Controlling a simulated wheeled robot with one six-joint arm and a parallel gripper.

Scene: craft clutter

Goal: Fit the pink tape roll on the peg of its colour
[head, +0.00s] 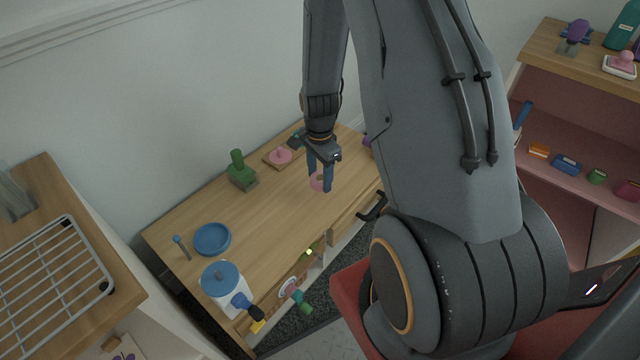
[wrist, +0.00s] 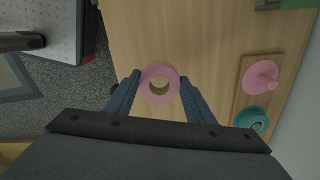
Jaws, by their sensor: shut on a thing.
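The pink tape roll (wrist: 147,84) is between the two blue fingers of my gripper (wrist: 160,88), which are shut on its outer sides. Its open hole faces the wrist camera. In the head view, the roll (head: 316,182) is partly hidden by my gripper (head: 321,184), low over the table's right part; I cannot tell if it touches the wood. The pink peg (wrist: 266,80), with a round pink base, stands on a wooden board to the right in the wrist view. In the head view, the pink peg (head: 281,154) is behind and left of my gripper, and empty.
On the wooden table (head: 262,213) stand a green block-like object (head: 241,172), a blue dish (head: 212,239) and a blue-lidded container (head: 221,280). Bare wood lies between the roll and the board.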

